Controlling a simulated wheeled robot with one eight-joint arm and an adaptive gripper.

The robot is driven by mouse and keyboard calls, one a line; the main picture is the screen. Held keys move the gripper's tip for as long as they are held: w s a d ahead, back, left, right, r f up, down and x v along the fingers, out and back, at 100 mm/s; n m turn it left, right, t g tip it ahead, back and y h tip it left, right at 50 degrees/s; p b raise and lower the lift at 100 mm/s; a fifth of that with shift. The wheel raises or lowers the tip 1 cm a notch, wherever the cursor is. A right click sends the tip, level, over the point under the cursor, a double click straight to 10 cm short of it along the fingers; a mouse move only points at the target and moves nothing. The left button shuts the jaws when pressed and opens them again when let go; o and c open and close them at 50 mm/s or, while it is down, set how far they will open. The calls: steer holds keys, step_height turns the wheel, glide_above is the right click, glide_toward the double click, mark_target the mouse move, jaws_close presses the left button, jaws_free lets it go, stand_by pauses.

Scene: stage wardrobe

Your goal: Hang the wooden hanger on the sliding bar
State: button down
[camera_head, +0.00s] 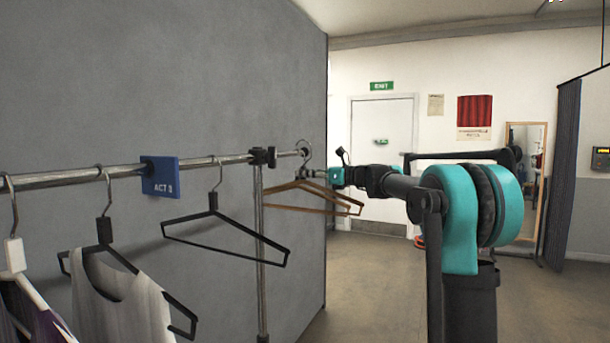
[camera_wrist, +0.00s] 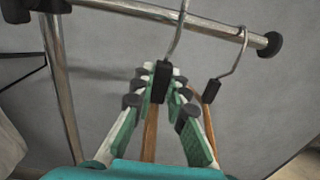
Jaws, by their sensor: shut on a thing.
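Two wooden hangers are close together at the rail's end in the head view, one of them here (camera_head: 285,187). My gripper (camera_head: 333,176) reaches them from the right.
The rail (camera_head: 90,174) carries a blue "ACT 3" divider (camera_head: 160,177), an empty black hanger (camera_head: 225,221) and hangers with clothes (camera_head: 115,290). A clamp (camera_head: 263,156) joins the bar to an upright post (camera_head: 260,250). A grey partition stands behind. Floor on the right is open.

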steer(key=shift+x, duration=3.45)
steer(key=shift+a, duration=0.1)
steer(key=shift+f, duration=0.45)
steer(key=shift+f, duration=0.35)
steer(key=shift+f, duration=0.35)
steer(key=shift+f, duration=0.35)
steer(key=shift+f, duration=0.2)
steer(key=c, duration=1.4)
jaws_free()
steer(key=shift+c, duration=0.2)
